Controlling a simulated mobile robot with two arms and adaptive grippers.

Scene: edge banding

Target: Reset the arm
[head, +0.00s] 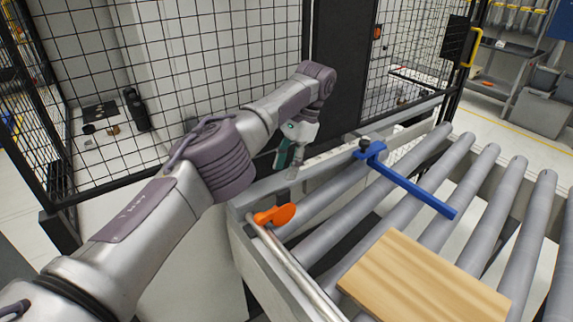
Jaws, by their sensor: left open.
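My left arm comes in from the lower left and reaches across to the conveyor's left edge. My left gripper (290,160) is at the arm's end, beside the frame of the roller conveyor, pointing down. It is open and I see nothing in it; its fingertips are small and partly unclear. My right gripper is not in view.
A roller conveyor (331,211) runs at the right, with a wooden board (425,280) on it. A blue bar (420,192) and an orange paddle (275,215) sit near its left side. A black mesh fence (215,50) stands behind my arm.

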